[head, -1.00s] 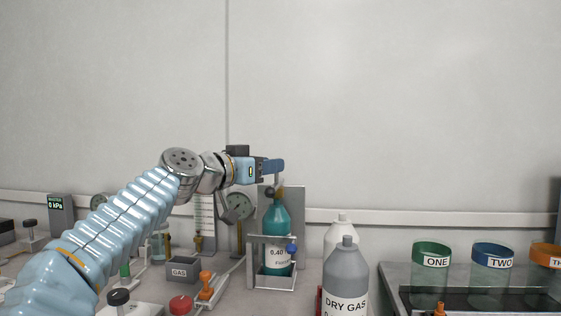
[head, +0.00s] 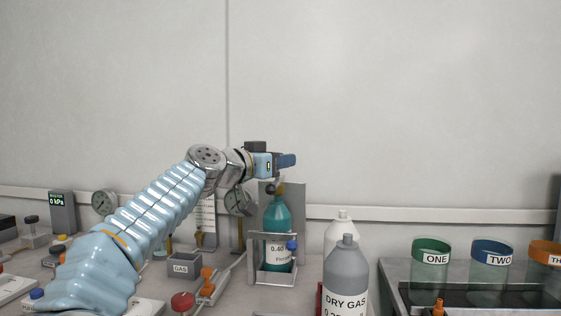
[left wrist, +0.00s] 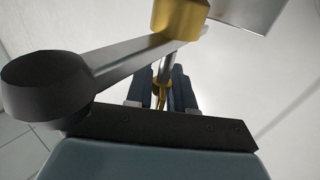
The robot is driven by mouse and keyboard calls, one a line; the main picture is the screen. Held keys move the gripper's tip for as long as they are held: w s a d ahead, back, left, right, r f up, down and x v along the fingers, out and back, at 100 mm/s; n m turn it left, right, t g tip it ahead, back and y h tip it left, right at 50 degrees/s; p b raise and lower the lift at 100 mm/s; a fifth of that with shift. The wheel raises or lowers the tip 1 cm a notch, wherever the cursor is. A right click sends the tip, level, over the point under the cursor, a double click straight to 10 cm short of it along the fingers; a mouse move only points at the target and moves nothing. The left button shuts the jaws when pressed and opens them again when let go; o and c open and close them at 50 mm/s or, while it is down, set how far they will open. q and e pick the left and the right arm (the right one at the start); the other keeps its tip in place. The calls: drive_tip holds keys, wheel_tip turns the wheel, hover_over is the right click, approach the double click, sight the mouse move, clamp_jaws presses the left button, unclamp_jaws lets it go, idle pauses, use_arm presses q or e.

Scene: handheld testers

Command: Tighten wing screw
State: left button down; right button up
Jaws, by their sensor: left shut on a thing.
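My left gripper (head: 287,160) is above the teal gas bottle (head: 277,220), which stands upright in a grey metal stand (head: 256,262). A small brass fitting (head: 279,188) sits on the bottle's top, just below the fingers. In the left wrist view the dark fingers (left wrist: 164,88) are shut around a small brass piece at the end of a metal shaft, which looks like the wing screw (left wrist: 161,95). The shaft leads to a larger brass body (left wrist: 180,14). The screw is hidden by the fingers in the head view. My right gripper is out of view.
A dial gauge (head: 240,200) is close beside my left wrist. In the left wrist view a dark round part on a grey bar (left wrist: 45,85) is close to the gripper. The DRY GAS bottle (head: 346,275) stands to the right; small testers crowd the left.

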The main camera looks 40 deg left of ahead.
use_arm(q)
drive_tip(key=shift+w+f+m+h+b, duration=0.1)
drive_tip(key=shift+f+m+h+b, duration=0.3)
drive_tip(key=shift+h+b, duration=0.45)
drive_tip(key=shift+r+m+h, duration=0.25)
drive_tip(key=shift+m+h, duration=0.35)
drive_tip(key=shift+h, duration=0.05)
drive_tip(key=shift+r+m+g+h+p, duration=0.25)
drive_tip(key=shift+m+g+h+p, duration=0.45)
drive_tip(key=shift+h, duration=0.5)
drive_tip(key=shift+d+m+h, duration=0.15)
drive_tip(key=shift+m+h, duration=0.45)
drive_tip(key=shift+h, duration=0.1)
drive_tip(key=shift+f, duration=0.1)
drive_tip(key=c, duration=1.2)
unclamp_jaws()
drive_tip(key=shift+c, duration=0.2)
drive_tip(key=shift+s, duration=0.25)
drive_tip(key=v, duration=1.3)
drive_tip(key=shift+s+a+b, duration=0.2)
drive_tip(key=shift+a+b, duration=0.05)
drive_tip(key=shift+b, duration=0.05)
